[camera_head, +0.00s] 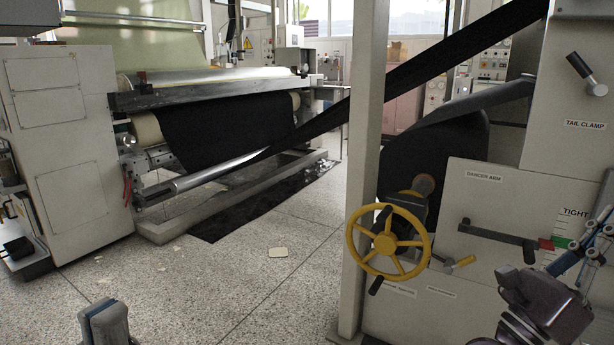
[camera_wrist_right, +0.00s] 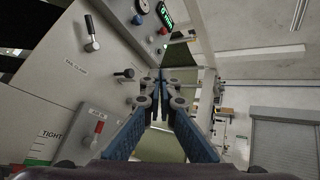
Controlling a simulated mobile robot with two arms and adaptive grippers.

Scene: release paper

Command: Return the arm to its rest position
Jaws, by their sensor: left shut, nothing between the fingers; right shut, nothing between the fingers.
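My left gripper (camera_head: 106,322) shows only in part at the bottom left of the head view. It is shut and empty, above the speckled floor and apart from the machines. My right gripper (camera_wrist_right: 161,85) shows in the right wrist view with its blue fingers together and nothing between them. In the head view my right arm is at the lower right edge, in front of the machine panel. Its blue finger links point up and to the right, and the frame's edge cuts them off.
The machine panel (camera_head: 485,205) on the right carries a yellow handwheel (camera_head: 388,243), a dancer arm lever (camera_head: 497,236) and a tail clamp handle (camera_head: 586,74). A white post (camera_head: 361,160) stands beside it. A black web runs between the machines. Open floor (camera_head: 250,290) lies in the middle.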

